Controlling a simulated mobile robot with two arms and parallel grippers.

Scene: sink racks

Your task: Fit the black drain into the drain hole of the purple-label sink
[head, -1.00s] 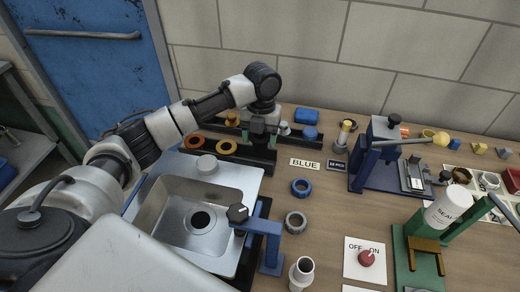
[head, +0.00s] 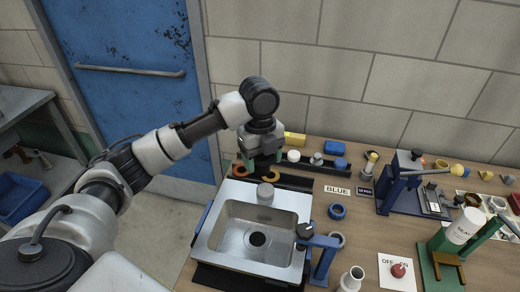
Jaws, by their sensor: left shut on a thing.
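The steel sink (head: 219,231) stands on the bench at the centre, with a dark round drain hole (head: 257,239) in its basin floor. I see no purple label on it. My left gripper (head: 262,166) is just behind the sink, above the rack with the orange and yellow rings. It is shut on a dark thing that seems to be the black drain. That thing is mostly hidden by the fingers and blends with the dark rack behind, so its outline is unclear. My right gripper is out of view.
A grey knob (head: 265,193) stands on the sink's back rim. A blue clamp (head: 323,259) with a black knob is at its right edge. The yellow ring (head: 270,178) lies under the gripper. A blue ring (head: 337,211) lies to the right. The air above the basin is clear.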

